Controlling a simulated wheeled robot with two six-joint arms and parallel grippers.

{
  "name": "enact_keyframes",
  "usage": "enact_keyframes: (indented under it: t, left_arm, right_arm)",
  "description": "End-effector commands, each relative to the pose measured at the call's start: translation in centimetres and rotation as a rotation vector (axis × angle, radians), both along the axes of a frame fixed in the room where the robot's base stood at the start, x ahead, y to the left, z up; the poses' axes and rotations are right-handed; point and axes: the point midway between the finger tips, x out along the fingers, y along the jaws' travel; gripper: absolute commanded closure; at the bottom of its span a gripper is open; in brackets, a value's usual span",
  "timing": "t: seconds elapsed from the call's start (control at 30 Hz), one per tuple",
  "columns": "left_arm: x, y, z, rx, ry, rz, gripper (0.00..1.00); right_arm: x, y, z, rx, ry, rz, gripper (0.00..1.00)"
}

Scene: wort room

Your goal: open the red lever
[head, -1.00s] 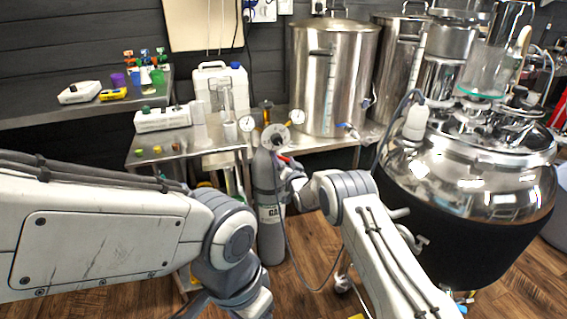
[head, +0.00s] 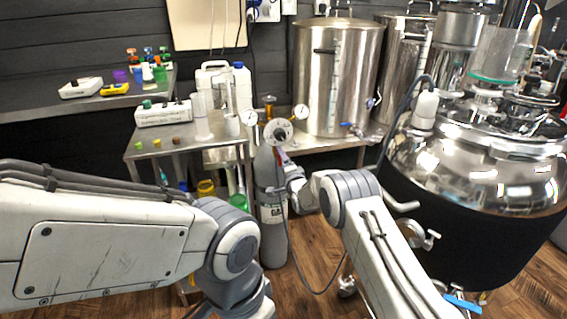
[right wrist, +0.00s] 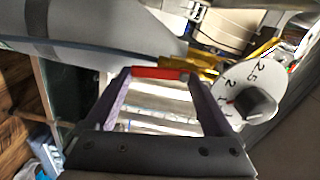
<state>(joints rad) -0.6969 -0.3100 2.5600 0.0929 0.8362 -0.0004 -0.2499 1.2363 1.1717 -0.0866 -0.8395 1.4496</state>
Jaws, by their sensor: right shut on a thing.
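The red lever (right wrist: 158,73) shows in the right wrist view as a short red bar running across between my fingertips. My right gripper (right wrist: 155,76) is shut on it, one dark finger at each end of the visible bar. In the head view my right gripper (head: 279,160) is at the top of a grey gas cylinder (head: 270,205), just below the round white dial (head: 279,131); the lever is mostly hidden there. My left arm reaches down at the lower middle of the head view, and its gripper is out of the picture.
Two gauges (head: 300,112) flank the cylinder's top, close to my right gripper. A numbered dial (right wrist: 252,88) is beside the right finger. A steel table (head: 165,152) stands at left, steel pots (head: 335,70) behind, a large round vessel (head: 470,165) at right.

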Motion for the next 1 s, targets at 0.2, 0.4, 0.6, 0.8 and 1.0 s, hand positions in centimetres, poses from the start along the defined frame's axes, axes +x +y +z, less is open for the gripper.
enact_keyframes:
  t: [0.2, 0.4, 0.6, 0.8, 1.0]
  left_arm:
    - [0.00, 0.00, -0.43, 0.000, 0.000, 0.000, 0.34]
    - [0.00, 0.00, -0.53, 0.000, 0.000, 0.000, 0.34]
    - [0.00, 0.00, -0.53, 0.000, 0.000, 0.000, 0.34]
    - [0.00, 0.00, -0.53, 0.000, 0.000, 0.000, 0.34]
    - [0.00, 0.00, -0.53, 0.000, 0.000, 0.000, 0.34]
  right_arm:
    - [-0.13, 0.27, -0.33, 0.084, 0.030, 0.000, 0.68]
    - [-0.17, 0.36, -0.35, 0.118, 0.043, 0.000, 0.68]
    - [-0.18, 0.38, -0.34, 0.125, 0.045, 0.000, 0.68]
    - [-0.17, 0.37, -0.35, 0.123, 0.044, 0.000, 0.68]
    - [-0.16, 0.36, -0.29, 0.124, 0.043, 0.000, 0.00]
